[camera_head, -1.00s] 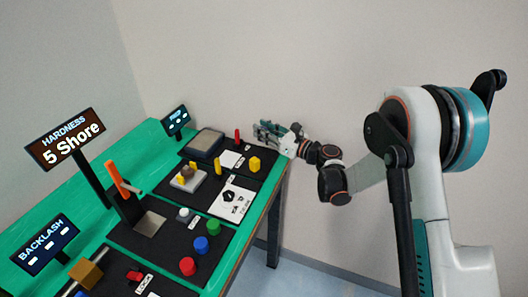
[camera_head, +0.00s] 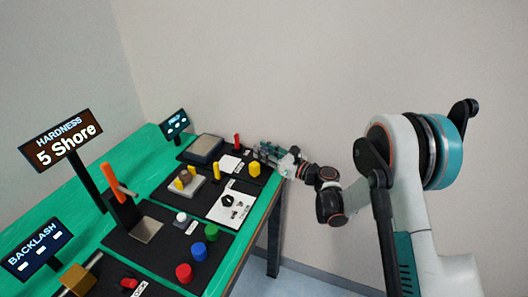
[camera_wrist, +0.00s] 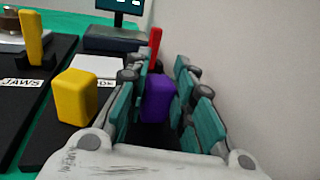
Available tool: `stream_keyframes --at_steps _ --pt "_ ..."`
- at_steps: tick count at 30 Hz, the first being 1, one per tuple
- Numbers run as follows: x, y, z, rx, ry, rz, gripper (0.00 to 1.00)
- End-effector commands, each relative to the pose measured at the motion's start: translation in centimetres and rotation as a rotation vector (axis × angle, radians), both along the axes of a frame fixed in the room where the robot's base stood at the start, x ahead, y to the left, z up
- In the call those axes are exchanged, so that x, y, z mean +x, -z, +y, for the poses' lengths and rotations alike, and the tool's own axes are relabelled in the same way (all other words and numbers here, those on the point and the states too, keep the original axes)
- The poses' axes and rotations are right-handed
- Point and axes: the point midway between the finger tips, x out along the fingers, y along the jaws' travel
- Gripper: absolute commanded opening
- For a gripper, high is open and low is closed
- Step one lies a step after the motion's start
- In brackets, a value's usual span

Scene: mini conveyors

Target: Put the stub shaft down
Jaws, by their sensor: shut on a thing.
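My gripper (camera_head: 270,152) is at the far right end of the green bench, beside a yellow block. The wrist view shows its teal-padded fingers (camera_wrist: 160,72) shut on a purple piece (camera_wrist: 158,98), the only held thing I see, so presumably the stub shaft. Its lower end is hidden, so I cannot tell whether it touches the bench. In the head view the fingers hide it.
A yellow block (camera_wrist: 76,97) stands close left of the fingers. A red pin (camera_head: 237,141) and a white card (camera_head: 230,163) are near. A dark scale-like box (camera_head: 203,148) and small screen (camera_head: 175,124) stand behind. A wall is at right.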

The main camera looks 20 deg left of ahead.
Motion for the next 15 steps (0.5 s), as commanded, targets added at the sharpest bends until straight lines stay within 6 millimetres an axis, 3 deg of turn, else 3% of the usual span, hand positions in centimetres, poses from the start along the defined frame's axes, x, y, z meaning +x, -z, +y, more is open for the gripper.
stream_keyframes --at_steps 1,2,4,15 --pt "0.01 0.17 0.00 0.000 0.000 0.000 0.00" --pt "0.01 0.12 0.00 0.000 0.000 0.000 0.29" --pt "0.00 0.11 0.00 0.000 0.000 0.000 0.43" --pt "-0.04 0.11 -0.20 0.000 0.001 0.000 0.43"
